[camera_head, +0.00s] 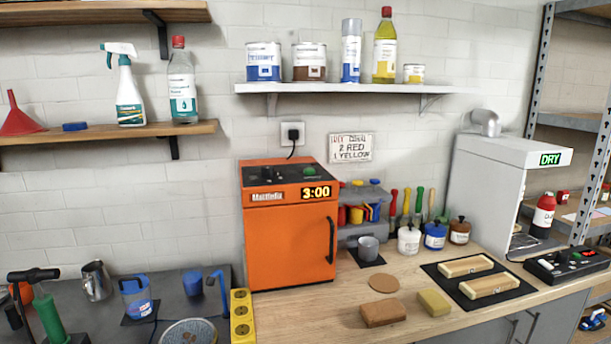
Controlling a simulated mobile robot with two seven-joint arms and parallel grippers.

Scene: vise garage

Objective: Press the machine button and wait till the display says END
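An orange machine (290,235) stands on the wooden workbench against the wall. Its door with a black handle is shut, and its display (316,192) reads 3:00 in yellow. Its top panel carries a small green button (309,170) and dark knobs. To the right stands a white machine (490,190) with an open front, and its display (550,159) reads DRY in green. Neither of my grippers is in view.
A brown block (383,313), a yellow block (434,302) and two wooden pieces on a black mat (523,291) lie on the bench. Lidded jars, a grey cup (368,248) and upright tools stand behind. A yellow socket strip (242,316) lies left of the orange machine.

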